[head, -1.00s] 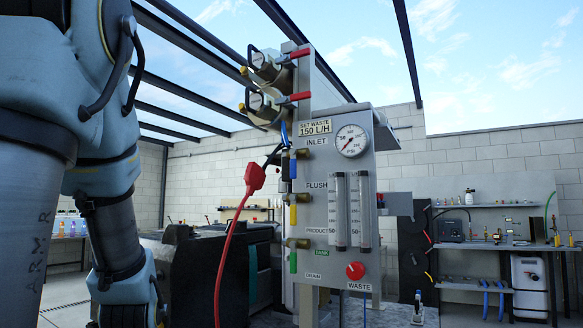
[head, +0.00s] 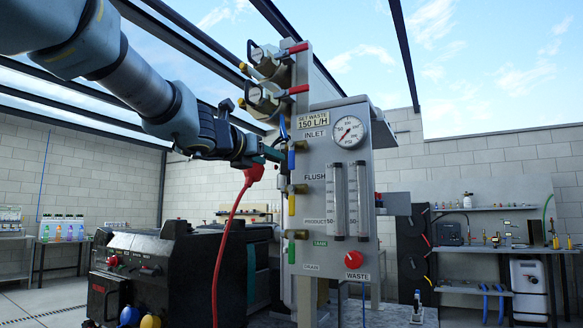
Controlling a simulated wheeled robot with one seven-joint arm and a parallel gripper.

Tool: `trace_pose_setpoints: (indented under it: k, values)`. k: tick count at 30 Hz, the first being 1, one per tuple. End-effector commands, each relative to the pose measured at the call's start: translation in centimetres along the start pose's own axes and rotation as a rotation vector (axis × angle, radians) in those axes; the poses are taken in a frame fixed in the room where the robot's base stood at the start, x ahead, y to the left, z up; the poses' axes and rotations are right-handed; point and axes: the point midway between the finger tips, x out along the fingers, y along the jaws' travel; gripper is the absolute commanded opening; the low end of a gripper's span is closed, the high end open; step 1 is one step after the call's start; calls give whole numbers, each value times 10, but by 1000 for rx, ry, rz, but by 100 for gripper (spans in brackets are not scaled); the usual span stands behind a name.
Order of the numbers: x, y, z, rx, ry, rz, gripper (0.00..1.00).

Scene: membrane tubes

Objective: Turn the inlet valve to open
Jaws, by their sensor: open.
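The inlet valve is the top one on the grey panel (head: 380,215), beside the INLET label (head: 314,134). It has a brass body and a blue lever handle (head: 291,160) that hangs straight down. My gripper (head: 274,153) is at the left of the blue handle with its jaws open, its tips very close to it. I cannot tell whether they touch the handle or surround it. A red connector (head: 253,174) with a red hose hangs just below my gripper.
Yellow (head: 292,204) and green (head: 291,252) lever handles hang below the blue one. Two red-handled valves (head: 297,90) sit above. The panel carries a gauge (head: 348,132), two flow tubes (head: 337,200) and a red waste knob (head: 353,260). A black machine (head: 150,275) stands at left.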

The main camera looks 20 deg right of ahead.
Motion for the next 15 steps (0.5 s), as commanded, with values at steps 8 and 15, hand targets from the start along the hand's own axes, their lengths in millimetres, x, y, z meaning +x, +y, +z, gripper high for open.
trace_pose_setpoints:
  k: [8,15]
  values:
    - [19,-10,9,90,-11,-31,52]
    - [65,-11,10,87,-9,-29,52]
